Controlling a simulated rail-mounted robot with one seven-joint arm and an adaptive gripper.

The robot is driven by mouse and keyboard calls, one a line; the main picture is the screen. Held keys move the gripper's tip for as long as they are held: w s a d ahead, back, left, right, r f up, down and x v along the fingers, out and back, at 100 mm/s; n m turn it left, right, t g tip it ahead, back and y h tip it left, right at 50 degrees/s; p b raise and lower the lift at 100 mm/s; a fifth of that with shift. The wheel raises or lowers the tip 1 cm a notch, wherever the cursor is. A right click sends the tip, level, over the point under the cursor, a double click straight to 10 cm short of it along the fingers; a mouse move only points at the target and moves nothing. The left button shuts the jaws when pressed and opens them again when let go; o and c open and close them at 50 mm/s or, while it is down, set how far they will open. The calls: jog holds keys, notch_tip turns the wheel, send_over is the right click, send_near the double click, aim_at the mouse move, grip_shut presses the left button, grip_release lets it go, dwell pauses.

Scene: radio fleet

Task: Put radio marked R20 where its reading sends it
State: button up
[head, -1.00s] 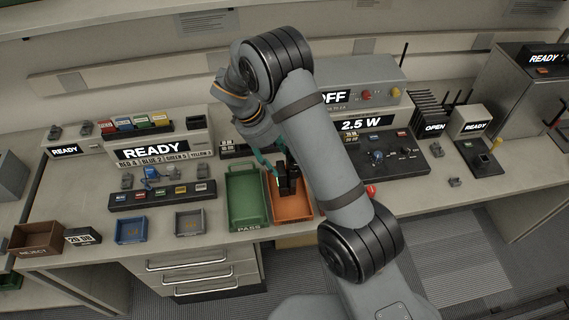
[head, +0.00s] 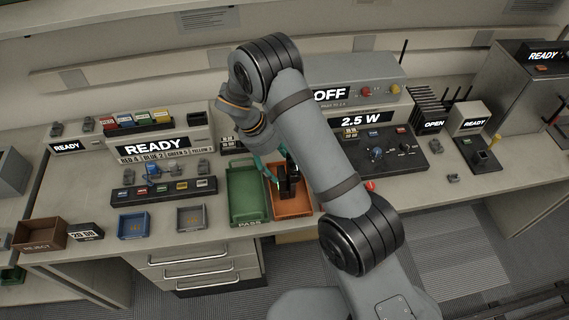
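A dark radio (head: 288,186) is upright in or just above the orange tray (head: 292,213); I cannot read any R20 mark on it. My gripper (head: 275,172), with teal fingers, is at the radio's upper left, partly hidden by my arm. Whether the fingers grip the radio is too small to tell. The green tray (head: 248,218), labelled PASS, is directly left of the orange one. A power display (head: 362,123) reads 2.5 W, and a display above it reads OFF (head: 330,95).
A brown REJECT bin (head: 38,234) is at the far left, with a small blue bin (head: 133,225) and a grey bin (head: 191,217) along the front edge. A READY charger station (head: 155,147) stands behind. An OPEN rack (head: 432,127) is at right.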

jog(key=shift+o, duration=0.7)
jog(key=shift+r, duration=0.1)
jog(key=shift+a+r, duration=0.1)
jog(key=shift+r, duration=0.1)
jog(key=b+v, duration=0.2)
jog(key=v, duration=0.9)
jog(key=shift+a+r+b, duration=0.15)
jog(key=shift+r+b, duration=0.15)
jog(key=shift+b, duration=0.05)
jog(key=shift+c, duration=0.2)
dwell(1.0)
